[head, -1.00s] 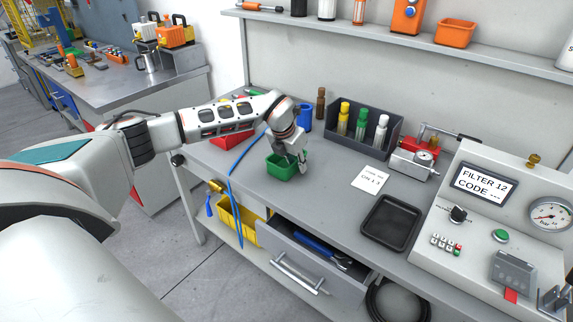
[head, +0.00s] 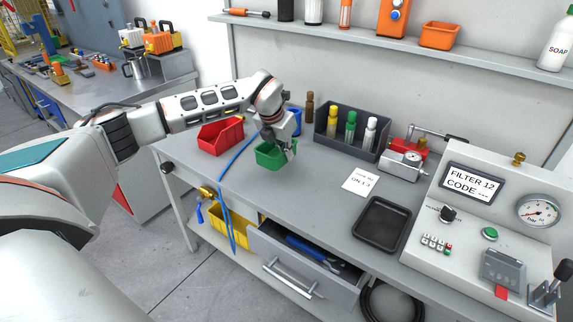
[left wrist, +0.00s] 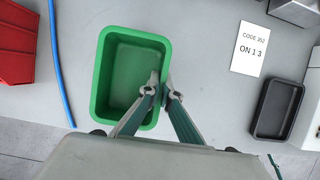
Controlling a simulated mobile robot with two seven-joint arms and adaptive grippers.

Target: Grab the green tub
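The green tub (head: 266,160) is at my left gripper (head: 287,150), above the left part of the grey workbench. In the left wrist view the tub (left wrist: 102,80) is seen from above, open and empty. My left gripper (left wrist: 163,92) straddles the tub's right wall, one finger inside and one outside, closed on that wall near the front right corner. The tub appears raised a little off the bench and roughly level. Its underside is hidden. My right gripper is not in view.
A red bin (head: 220,137) and a blue hose (head: 236,158) are left of the tub. A dark rack (head: 335,142) of capped bottles stands behind. A paper card (head: 361,181) and a black tray (head: 382,224) lie to the right. An open drawer (head: 300,270) juts out at the front.

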